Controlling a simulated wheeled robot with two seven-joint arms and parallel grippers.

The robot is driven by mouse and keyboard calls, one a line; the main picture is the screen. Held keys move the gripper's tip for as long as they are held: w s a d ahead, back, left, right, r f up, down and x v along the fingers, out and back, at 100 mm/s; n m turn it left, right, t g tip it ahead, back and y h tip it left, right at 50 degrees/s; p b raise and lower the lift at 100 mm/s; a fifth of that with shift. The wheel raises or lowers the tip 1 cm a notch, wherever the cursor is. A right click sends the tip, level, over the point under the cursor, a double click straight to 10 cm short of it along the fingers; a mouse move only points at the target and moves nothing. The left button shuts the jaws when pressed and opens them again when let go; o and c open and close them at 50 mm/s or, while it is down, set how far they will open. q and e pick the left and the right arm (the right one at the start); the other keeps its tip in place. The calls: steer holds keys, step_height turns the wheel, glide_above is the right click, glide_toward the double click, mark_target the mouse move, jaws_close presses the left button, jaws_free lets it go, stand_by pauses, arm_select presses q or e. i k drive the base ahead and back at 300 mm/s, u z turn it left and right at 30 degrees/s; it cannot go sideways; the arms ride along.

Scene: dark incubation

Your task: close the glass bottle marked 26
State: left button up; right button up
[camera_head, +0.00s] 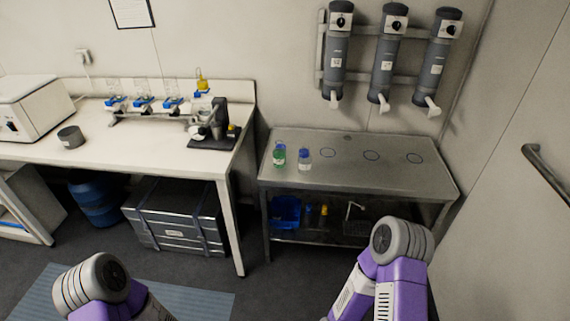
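Two small glass bottles stand upright near the left end of the grey metal table (345,172). One bottle (279,155) looks green, the other bottle (303,160) looks clear or whitish with a blue top. Their markings are too small to read, so I cannot tell which is 26. Whether each one is closed is also too small to tell. My two arms show at the bottom of the view, well in front of the table and apart from the bottles. Neither gripper is in view.
Three grey dispensers (383,62) hang on the wall above the metal table. A white bench (165,152) on the left carries a microscope-like device (215,125), a grey cup (71,137) and a white machine (32,106). A metal case (178,215) sits underneath. A door handle (545,172) is at right.

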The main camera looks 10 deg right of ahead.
mark_target(279, 152)
steer(key=z, duration=0.65)
steer(key=i, duration=1.15)
steer(key=u, duration=0.8)
steer(key=i, duration=0.7)
steer(key=u, duration=0.65)
